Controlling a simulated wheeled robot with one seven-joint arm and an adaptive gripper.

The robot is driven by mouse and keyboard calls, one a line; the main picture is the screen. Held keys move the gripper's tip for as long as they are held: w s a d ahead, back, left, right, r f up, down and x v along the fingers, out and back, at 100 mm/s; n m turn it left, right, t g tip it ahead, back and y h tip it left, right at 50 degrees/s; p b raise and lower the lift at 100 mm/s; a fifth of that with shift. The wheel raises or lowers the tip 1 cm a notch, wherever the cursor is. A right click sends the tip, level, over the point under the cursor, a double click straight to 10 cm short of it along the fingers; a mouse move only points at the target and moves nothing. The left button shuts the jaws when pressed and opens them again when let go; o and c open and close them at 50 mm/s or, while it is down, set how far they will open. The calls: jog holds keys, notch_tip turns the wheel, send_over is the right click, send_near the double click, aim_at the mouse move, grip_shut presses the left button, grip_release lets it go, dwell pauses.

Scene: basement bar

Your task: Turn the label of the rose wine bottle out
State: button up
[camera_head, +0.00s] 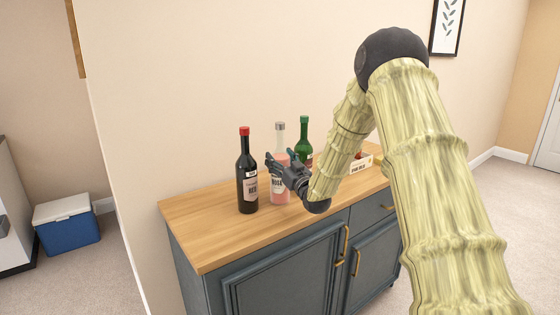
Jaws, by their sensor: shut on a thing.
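The rose wine bottle (281,140) stands upright on the wooden top of a cabinet. It is clear with pink wine, and a pale label reading ROSE (278,184) faces my camera, partly covered by my gripper. My gripper (279,164) reaches in from the right and is shut on the bottle at its upper body. The fingers hide part of the bottle's shoulder. The bottle's base appears to rest on the wood.
A dark red-capped bottle (245,172) labelled RED stands close on the left. A green bottle (304,138) stands behind on the right. A small sign (360,165) sits further right. The cabinet top (207,228) is clear at its left front.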

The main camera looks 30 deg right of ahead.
jog(key=shift+n+g+y, duration=0.2)
jog(key=shift+n+y, duration=0.65)
jog(key=shift+y, duration=0.7)
jog(key=shift+n+g+y, duration=0.2)
jog(key=shift+n+y, duration=0.65)
jog(key=shift+y, duration=0.7)
jog(key=o, duration=0.9)
jog(key=shift+a+m+t+h+b, duration=0.1)
jog(key=shift+m+t+h+b, duration=0.15)
jog(key=shift+m+h, duration=0.7)
jog(key=shift+a+m+t+h+b, duration=0.15)
jog(key=shift+m+h+b, duration=0.2)
jog(key=shift+h, duration=1.1)
jog(key=shift+d+m+g+h+b, duration=0.15)
jog(key=shift+m+h+b, duration=0.25)
jog(key=shift+m+h, duration=0.95)
jog(key=shift+d+m+g+h+b, duration=0.1)
jog(key=shift+m+g+h+b, duration=0.35)
jog(key=shift+h, duration=1.6)
